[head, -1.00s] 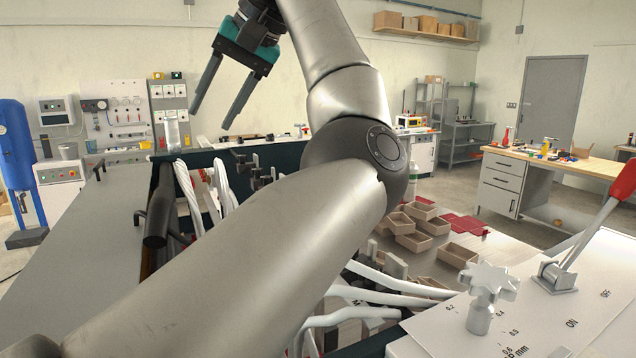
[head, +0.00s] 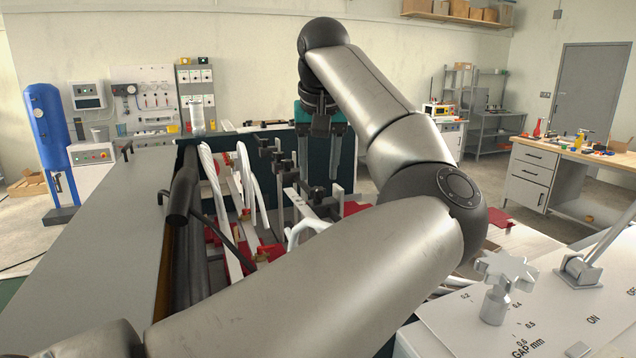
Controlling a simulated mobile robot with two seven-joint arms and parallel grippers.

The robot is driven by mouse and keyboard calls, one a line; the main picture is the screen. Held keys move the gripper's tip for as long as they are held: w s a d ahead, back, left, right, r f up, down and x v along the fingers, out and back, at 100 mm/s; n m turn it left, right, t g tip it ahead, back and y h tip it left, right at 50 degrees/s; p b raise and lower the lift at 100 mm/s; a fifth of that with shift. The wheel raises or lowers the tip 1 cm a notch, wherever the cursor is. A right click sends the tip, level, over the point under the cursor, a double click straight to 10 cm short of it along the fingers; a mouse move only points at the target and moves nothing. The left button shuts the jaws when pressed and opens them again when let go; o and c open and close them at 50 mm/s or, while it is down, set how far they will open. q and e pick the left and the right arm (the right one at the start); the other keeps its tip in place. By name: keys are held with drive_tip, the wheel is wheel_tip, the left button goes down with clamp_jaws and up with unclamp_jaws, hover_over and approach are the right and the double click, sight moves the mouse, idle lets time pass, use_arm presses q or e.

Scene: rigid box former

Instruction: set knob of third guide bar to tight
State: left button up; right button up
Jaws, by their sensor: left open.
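My left gripper (head: 319,172) has a teal body and two dark fingers that point down. It is open, with nothing seen between the fingers, and it hangs over the far part of the box former. Dark guide-bar fittings with small knobs (head: 282,165) stand in a row to its left. Another dark knob-like fitting (head: 316,195) shows just below the fingers; I cannot tell whether they touch it. Which bar is the third, and how its knob is set, I cannot tell. My left arm hides the machine's near right part. My right gripper is out of view.
White curved rails (head: 250,180) and red parts (head: 240,262) crowd the machine bed. A grey table top (head: 95,265) lies clear at left. A white panel (head: 545,310) with a star-shaped knob (head: 505,268) and a lever base (head: 580,268) is at the lower right.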

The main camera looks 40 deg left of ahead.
sight(318, 189)
use_arm(q)
drive_tip(key=shift+x, duration=2)
drive_tip(key=shift+c, duration=0.4)
clamp_jaws()
